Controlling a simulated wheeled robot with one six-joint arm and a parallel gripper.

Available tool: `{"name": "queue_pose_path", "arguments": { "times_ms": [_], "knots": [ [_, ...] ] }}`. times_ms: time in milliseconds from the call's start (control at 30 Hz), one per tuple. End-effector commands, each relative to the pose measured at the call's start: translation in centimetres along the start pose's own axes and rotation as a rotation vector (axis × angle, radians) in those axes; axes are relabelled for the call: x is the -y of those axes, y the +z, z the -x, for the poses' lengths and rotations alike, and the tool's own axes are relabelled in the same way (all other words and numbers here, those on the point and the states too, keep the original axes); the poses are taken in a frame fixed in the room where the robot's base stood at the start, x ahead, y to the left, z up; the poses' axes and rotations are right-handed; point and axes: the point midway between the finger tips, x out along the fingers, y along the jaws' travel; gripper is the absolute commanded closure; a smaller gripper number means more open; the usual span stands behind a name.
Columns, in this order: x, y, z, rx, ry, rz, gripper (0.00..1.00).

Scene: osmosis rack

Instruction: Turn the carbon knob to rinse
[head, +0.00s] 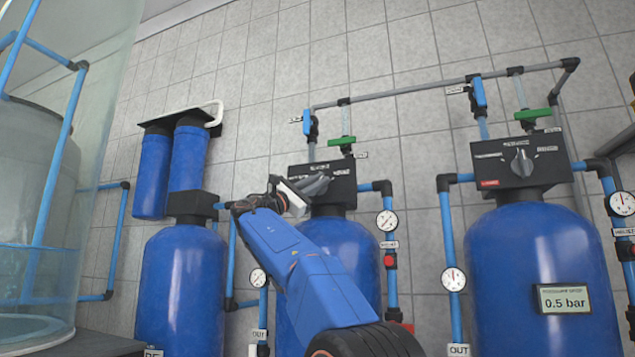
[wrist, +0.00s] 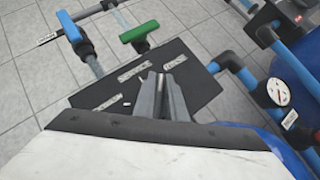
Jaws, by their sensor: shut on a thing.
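The black control head (head: 341,179) sits on top of the middle blue tank. Its dark panel with several small white labels also fills the middle of the wrist view (wrist: 200,95).
A similar control head with a visible grey knob (head: 521,162) sits on the right tank. A glass vessel stands far left.

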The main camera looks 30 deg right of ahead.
Motion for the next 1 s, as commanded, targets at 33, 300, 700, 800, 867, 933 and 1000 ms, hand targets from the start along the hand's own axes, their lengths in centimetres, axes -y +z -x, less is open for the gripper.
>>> {"name": "queue_pose_path", "arguments": {
  "times_ms": [33,300,700,800,867,933,1000],
  "knots": [
    [-0.01,-0.32,0.11,-0.003,-0.029,-0.029,1.0],
    [0.28,-0.32,0.1,-0.002,-0.143,-0.14,1.0],
    [0.48,-0.3,0.1,-0.002,-0.226,-0.223,1.0],
    [0.51,-0.22,0.09,-0.001,-0.234,-0.231,1.0],
    [0.53,-0.2,0.09,-0.001,-0.237,-0.233,1.0],
    [0.53,-0.21,0.09,-0.001,-0.239,-0.235,1.0],
    [0.54,-0.21,0.09,-0.001,-0.239,-0.236,1.0]
  ]
}}
